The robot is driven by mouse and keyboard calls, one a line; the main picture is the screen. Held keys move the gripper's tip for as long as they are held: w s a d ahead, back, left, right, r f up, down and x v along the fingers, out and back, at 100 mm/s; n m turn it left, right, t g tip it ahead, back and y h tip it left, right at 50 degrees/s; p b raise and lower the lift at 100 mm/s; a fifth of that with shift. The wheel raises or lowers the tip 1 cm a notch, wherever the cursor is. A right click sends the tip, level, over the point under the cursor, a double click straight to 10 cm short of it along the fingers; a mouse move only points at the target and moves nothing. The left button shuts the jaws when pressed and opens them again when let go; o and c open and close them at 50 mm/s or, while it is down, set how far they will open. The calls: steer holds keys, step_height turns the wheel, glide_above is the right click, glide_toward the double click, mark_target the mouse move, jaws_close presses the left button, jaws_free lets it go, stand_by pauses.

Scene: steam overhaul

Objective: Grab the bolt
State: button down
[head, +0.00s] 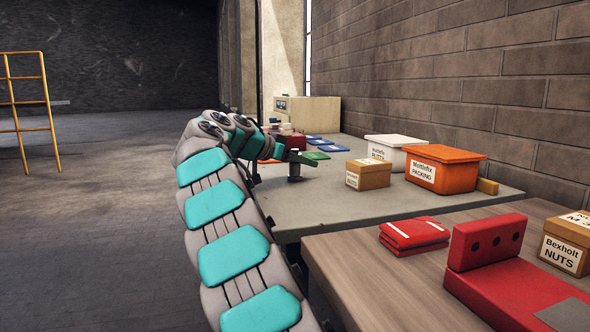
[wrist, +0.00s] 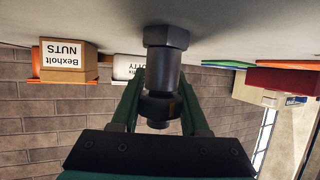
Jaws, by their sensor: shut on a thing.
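A dark metal bolt (head: 294,172) stands upright on the grey bench (head: 350,215), its hex head down. In the wrist view, which is upside down, the bolt (wrist: 165,68) shows its hex head at the bench surface and its shank running between my green fingers. My gripper (wrist: 159,80) is shut on the shank, one finger on each side. In the head view my gripper (head: 303,158) reaches the bolt from the left. I cannot tell whether the head still touches the bench.
A small cardboard box (head: 368,175), a white box (head: 396,143) and an orange packing box (head: 443,168) stand right of the bolt. Blue and green flat pieces (head: 316,155) lie behind it. A wooden table (head: 360,275) with red cloths (head: 413,234) is nearer. A brick wall bounds the right.

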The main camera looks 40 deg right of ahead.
steer(key=shift+r, duration=0.15)
steer(key=shift+r+p, duration=0.4)
steer(key=shift+r, duration=1.3)
steer(key=s+a+r+b, duration=0.1)
steer(key=s+a, duration=1)
steer(key=shift+s+a+r+b, duration=0.15)
steer(key=shift+r+b, duration=0.1)
steer(key=shift+b, duration=0.15)
